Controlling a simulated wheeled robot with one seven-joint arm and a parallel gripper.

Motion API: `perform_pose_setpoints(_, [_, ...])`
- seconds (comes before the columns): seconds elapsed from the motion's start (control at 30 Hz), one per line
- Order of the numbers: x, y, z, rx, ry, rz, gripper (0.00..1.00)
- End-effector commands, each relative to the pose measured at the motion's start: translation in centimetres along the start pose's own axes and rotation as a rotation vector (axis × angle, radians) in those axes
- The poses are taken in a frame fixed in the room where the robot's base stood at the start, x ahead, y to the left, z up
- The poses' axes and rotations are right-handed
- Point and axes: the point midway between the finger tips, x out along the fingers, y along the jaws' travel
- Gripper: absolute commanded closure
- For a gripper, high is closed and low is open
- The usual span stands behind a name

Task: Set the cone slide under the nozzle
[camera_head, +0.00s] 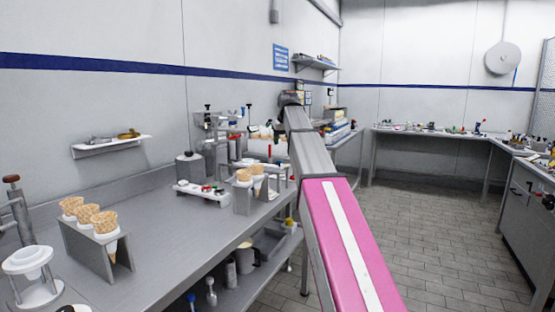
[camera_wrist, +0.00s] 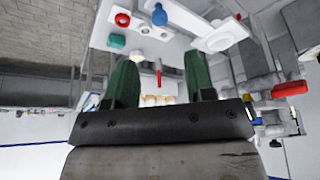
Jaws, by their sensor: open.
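My gripper (camera_wrist: 162,66) is open in the wrist view, with two green fingers spread apart and nothing held. A thin red handle (camera_wrist: 157,76) shows in the gap between them; whether it lies between the fingertips or beyond them I cannot tell. In the head view a red upright rod (camera_head: 270,151) stands near my arm's far end, where the fingers are hidden. A metal dispensing machine (camera_head: 222,126) stands on the bench beside it. Several pale cones (camera_wrist: 156,100) show small beyond the fingers. I cannot clearly make out the cone slide or the nozzle.
A white panel with coloured knobs (camera_head: 202,191) and a holder with two cones (camera_head: 242,199) stand on the steel bench (camera_head: 165,235). A metal stand with three cones (camera_head: 88,248) is nearer. A white cup stand (camera_head: 30,262) is at the left edge. Tiled floor (camera_head: 430,235) is clear at right.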

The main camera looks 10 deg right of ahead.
Motion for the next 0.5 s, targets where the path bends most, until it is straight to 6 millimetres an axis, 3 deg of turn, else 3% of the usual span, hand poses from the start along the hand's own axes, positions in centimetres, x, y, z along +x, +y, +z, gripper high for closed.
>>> perform_pose_setpoints(0.5, [8.3,0.0,0.0,0.004,-0.003,0.000,0.50])
